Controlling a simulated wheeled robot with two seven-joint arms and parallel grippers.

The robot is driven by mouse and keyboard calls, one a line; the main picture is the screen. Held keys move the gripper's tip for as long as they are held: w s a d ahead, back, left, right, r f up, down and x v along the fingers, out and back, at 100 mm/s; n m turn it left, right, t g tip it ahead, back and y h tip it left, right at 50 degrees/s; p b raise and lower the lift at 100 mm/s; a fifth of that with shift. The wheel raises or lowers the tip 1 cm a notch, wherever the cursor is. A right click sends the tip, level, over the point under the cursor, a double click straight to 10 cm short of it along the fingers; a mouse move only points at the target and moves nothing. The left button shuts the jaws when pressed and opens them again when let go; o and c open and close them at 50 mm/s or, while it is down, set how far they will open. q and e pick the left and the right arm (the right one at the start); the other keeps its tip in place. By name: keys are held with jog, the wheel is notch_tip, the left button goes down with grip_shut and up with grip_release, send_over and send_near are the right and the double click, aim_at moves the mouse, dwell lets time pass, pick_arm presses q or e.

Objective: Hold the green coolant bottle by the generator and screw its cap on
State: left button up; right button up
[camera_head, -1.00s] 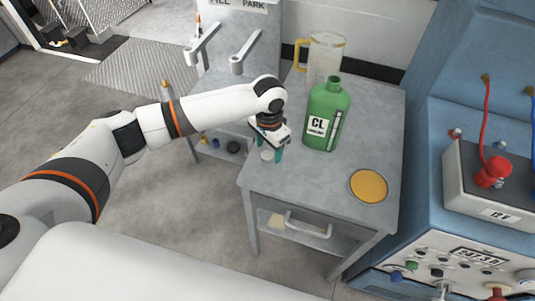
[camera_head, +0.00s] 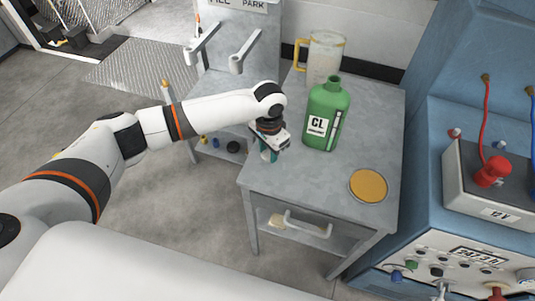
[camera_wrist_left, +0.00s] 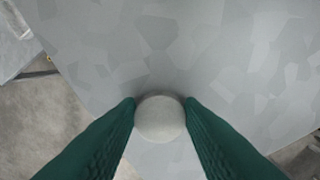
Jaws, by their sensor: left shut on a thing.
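The green coolant bottle (camera_head: 326,115) stands upright on the grey metal table, with a white CL label and an open-looking neck at its top. My left gripper (camera_head: 268,156) is at the table's left edge, to the left of the bottle and apart from it. In the left wrist view its two green fingers are shut on a round, pale cap (camera_wrist_left: 159,119), seen from above over the grey tabletop. In the head view the cap is mostly hidden by the fingers. My right gripper is not in view.
A clear jug (camera_head: 325,58) with a yellow handle stands behind the bottle. A round orange-yellow dish (camera_head: 368,185) lies at the table's front right. The blue generator (camera_head: 460,140) stands to the right. Bare tabletop (camera_head: 300,175) lies between gripper and dish.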

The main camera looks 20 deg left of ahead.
aim_at(269, 154)
pick_arm(q)
notch_tip(269, 154, up, 10)
dwell(0.6)
jog(key=s+a+r+n, duration=0.1)
jog(key=s+a+n, duration=0.1)
jog(key=s, duration=0.5)
jog(key=s+a+r+n, duration=0.2)
jog(key=s+n, duration=0.2)
jog(key=s, duration=0.3)
jog(key=shift+s+r, duration=0.15)
jog(key=shift+s, duration=0.15)
jog(key=shift+a, duration=0.1)
